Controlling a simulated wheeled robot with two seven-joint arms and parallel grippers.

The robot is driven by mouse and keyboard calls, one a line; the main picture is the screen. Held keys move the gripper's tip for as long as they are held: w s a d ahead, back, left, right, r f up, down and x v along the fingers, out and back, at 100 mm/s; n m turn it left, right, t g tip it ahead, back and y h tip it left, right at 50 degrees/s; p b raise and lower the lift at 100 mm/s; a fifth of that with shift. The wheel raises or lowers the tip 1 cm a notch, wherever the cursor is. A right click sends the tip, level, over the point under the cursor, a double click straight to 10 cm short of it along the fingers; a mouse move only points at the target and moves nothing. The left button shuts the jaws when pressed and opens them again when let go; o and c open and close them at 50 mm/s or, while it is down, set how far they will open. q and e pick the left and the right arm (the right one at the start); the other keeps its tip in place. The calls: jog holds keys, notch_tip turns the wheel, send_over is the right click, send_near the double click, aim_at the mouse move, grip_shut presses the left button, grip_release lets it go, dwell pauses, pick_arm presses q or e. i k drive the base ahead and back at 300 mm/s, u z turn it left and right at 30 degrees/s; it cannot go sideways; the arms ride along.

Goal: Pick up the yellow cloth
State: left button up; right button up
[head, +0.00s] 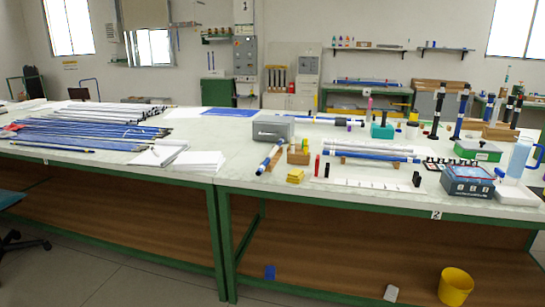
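A small yellow folded item (295,175), which looks like the yellow cloth, lies near the front edge of the right-hand workbench. It is a low, compact stack, too small in view to make out its weave. It sits just in front of a wooden block (298,155) and left of a red upright cylinder (317,165). Nothing covers it. Neither of my grippers shows in the head view.
Left of the cloth, a blue-and-white rod (269,157) leans on a wooden support. White paper (200,161) lies farther left, near bundled blue rods (85,134). A grey box (273,129) stands behind. A yellow bin (455,287) stands low at the right.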

aim_at(295, 175)
jog(key=z, duration=0.6)
jog(key=i, duration=1.35)
jog(key=u, duration=0.6)
jog(key=i, duration=0.85)
jog(key=u, duration=0.65)
